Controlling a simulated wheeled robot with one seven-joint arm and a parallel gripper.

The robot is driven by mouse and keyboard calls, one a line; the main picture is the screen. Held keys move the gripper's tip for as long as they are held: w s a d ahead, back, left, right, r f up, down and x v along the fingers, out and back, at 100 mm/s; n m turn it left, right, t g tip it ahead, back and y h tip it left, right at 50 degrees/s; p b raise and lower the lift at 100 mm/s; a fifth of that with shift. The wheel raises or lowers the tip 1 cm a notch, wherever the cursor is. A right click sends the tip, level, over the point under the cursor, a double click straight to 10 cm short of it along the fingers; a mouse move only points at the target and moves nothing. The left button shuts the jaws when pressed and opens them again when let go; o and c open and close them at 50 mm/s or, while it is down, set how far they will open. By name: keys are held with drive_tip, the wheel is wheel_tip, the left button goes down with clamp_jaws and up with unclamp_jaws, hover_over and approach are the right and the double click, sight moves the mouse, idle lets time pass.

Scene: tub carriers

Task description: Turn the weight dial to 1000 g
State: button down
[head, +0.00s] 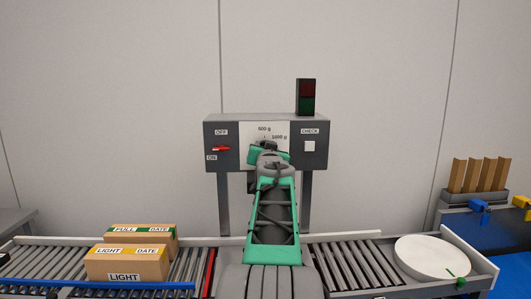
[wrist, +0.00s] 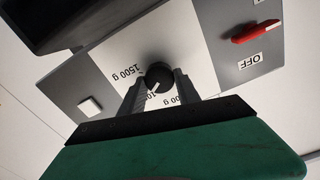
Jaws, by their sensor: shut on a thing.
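The weight dial is a round black knob (wrist: 157,74) on the white plate of a grey control box (head: 222,160). In the wrist view, which is upside down, my gripper (wrist: 158,84) has one finger on each side of the dial and is shut on it. The dial's white mark points down-left in that view, toward a partly hidden label (wrist: 152,97) starting with "10". The "1500 g" label (wrist: 125,75) is left of the dial; another label is partly covered by the right finger. In the head view my gripper (head: 266,147) hides most of the dial.
A red switch (head: 222,149) sits by OFF and ON labels, and a white button (head: 309,146) under CHECK. A dark signal lamp (head: 306,97) stands on the box. Two cartons (head: 125,264) rest on the left rollers; a white turntable (head: 432,257) is at right.

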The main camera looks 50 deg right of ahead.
idle(0.4)
drive_tip(key=c, duration=0.9)
unclamp_jaws()
drive_tip(key=shift+a, duration=0.1)
drive_tip(key=b+v, duration=0.2)
drive_tip(key=v, duration=0.5)
drive_tip(key=shift+s+a, duration=0.2)
drive_tip(key=shift+s, duration=0.1)
